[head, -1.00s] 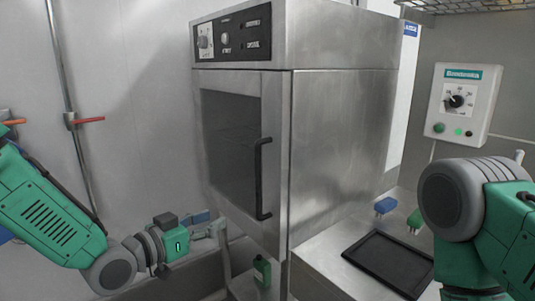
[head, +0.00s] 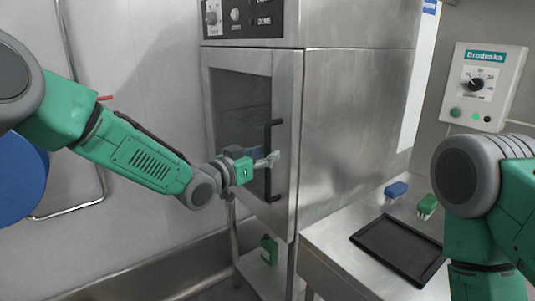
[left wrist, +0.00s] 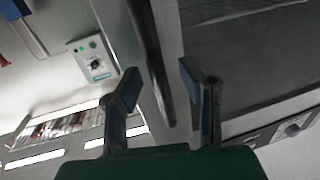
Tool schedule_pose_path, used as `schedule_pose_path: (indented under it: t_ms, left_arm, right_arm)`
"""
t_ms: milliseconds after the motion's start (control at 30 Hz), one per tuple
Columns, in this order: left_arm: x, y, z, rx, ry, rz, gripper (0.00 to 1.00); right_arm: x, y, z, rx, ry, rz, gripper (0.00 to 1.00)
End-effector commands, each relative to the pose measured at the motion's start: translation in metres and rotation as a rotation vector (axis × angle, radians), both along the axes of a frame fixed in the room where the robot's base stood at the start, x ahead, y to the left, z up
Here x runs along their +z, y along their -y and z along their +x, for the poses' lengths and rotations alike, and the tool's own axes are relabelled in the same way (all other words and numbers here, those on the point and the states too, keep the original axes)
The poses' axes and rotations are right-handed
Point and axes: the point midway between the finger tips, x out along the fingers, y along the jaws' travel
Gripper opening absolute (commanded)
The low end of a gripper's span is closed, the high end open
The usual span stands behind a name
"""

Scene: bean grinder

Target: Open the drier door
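The drier (head: 362,120) is a steel cabinet in the middle of the head view. Its door (head: 287,95) has a dark window and looks shut. A black vertical bar handle (head: 274,187) sits on the door's right side. My left gripper (head: 268,159) is at the handle's middle height. In the left wrist view its two fingers (left wrist: 160,90) are apart, with the dark handle (left wrist: 151,60) running between them. A gap shows beside the handle; I see no firm contact. My right arm is at the right edge of the head view, but its gripper is out of view.
A steel counter (head: 322,244) right of the drier holds a black tray (head: 400,246), a blue item (head: 396,189) and a green item (head: 427,204). A control box (head: 484,87) hangs on the right wall. A green bottle (head: 269,249) stands below the door.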

Motion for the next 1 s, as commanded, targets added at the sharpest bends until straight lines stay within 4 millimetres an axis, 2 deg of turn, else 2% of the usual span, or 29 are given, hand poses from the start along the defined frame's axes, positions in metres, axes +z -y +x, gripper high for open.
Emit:
schedule_pose_path:
  t_ms: [400,500,833,1000]
  left_arm:
    - [0.0,0.006,0.006,0.0,-0.001,0.001,0.34]
    - [0.0,0.006,0.006,0.0,-0.001,0.001,0.0]
    - [0.0,0.002,0.004,-0.007,-0.001,0.0,0.0]
    - [0.001,-0.018,-0.006,-0.046,-0.003,0.0,0.0]
  right_arm:
    - [0.0,0.0,0.0,0.0,0.0,0.0,0.4]
    - [0.0,0.0,0.0,0.0,0.0,0.0,0.4]
    - [0.002,0.0,0.0,0.0,0.0,0.0,0.4]
    - [0.007,0.0,0.0,0.0,0.0,0.0,0.4]
